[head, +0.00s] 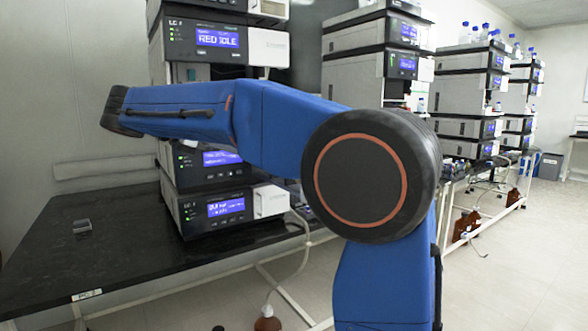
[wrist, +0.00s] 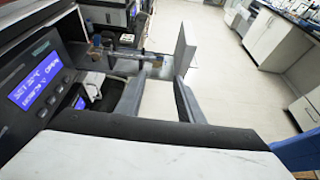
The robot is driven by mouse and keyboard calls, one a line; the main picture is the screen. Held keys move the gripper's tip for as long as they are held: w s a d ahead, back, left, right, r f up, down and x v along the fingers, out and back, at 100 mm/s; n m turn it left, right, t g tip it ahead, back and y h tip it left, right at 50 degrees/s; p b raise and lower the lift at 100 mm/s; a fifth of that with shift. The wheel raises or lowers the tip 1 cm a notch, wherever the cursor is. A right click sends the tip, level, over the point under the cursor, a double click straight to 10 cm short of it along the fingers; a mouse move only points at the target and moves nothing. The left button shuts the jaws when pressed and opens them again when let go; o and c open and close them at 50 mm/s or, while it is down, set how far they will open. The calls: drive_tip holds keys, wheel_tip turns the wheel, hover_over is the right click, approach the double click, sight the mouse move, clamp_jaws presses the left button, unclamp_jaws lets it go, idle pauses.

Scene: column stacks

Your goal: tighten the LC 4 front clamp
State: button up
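In the wrist view, an instrument front with a lit blue display (wrist: 40,90) stands at the left. Beyond it, an opened compartment holds a horizontal metal rod-like column (wrist: 125,54) with small brass-coloured fittings. A grey upright panel (wrist: 185,48), like an open door, stands to its right. Which fitting is the front clamp I cannot tell. My gripper (wrist: 158,100) shows as two dark fingers, apart, with nothing seen between them but a pale surface behind. The fingers point toward the column and appear short of it. The head view does not show the gripper; my arm hides much of the near stack.
In the head view, the near instrument stack (head: 205,60) stands on a black bench (head: 60,250). More stacks (head: 470,75) stand along the right, with blue-capped bottles on top. Brown bottles (head: 267,320) and tubing are on the floor. Open floor lies at the right.

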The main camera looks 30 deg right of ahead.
drive_tip(key=x, duration=1.7)
drive_tip(key=shift+w+d, duration=0.1)
drive_tip(key=shift+d, duration=0.1)
clamp_jaws()
